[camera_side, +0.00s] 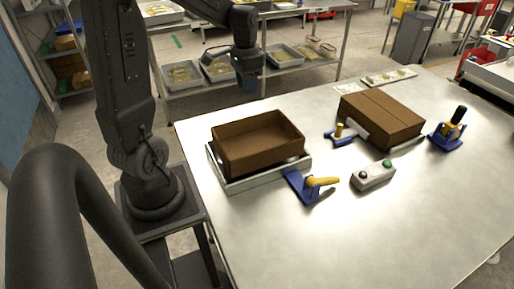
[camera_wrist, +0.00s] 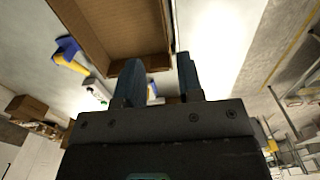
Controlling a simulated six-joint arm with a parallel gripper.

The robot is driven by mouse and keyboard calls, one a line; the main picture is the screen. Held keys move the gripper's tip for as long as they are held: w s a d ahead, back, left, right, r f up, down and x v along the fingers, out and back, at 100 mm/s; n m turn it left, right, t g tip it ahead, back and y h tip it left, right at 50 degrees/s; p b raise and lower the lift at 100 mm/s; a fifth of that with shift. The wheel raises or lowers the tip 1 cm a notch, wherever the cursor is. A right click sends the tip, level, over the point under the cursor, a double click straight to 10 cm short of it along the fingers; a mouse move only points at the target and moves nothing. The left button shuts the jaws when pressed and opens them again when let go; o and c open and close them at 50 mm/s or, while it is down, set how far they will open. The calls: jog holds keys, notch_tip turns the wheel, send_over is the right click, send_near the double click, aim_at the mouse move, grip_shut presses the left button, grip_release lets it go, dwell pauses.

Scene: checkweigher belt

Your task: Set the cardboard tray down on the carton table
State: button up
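The cardboard tray (camera_side: 232,155) is an open brown box. It sits within a shallow metal-rimmed holder (camera_side: 268,178) at the left of the steel table (camera_side: 420,215). Its inside looks empty. My gripper (camera_side: 249,87) hangs above and behind the tray, near the table's far edge, apart from it. In the wrist view my gripper (camera_wrist: 158,75) has its two blue-grey fingers spread with nothing held between them. Part of the cardboard tray (camera_wrist: 140,45) shows beyond the fingers at the top; the rest is cut off. I cannot tell which surface is called the carton table.
A closed brown carton (camera_side: 375,115) lies to the right. Blue clamps with yellow handles (camera_side: 318,183) (camera_side: 452,130) stand nearby, one close to the holder's front corner. A grey button box (camera_side: 373,176) is in front of the carton. The table's front right is clear.

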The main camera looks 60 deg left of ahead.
send_over(247, 132)
notch_tip(247, 132, down, 8)
jog(key=shift+d+f, duration=0.1)
jog(key=shift+f, duration=0.15)
jog(key=shift+a+f, duration=0.2)
jog(key=shift+f, duration=2.5)
grip_shut()
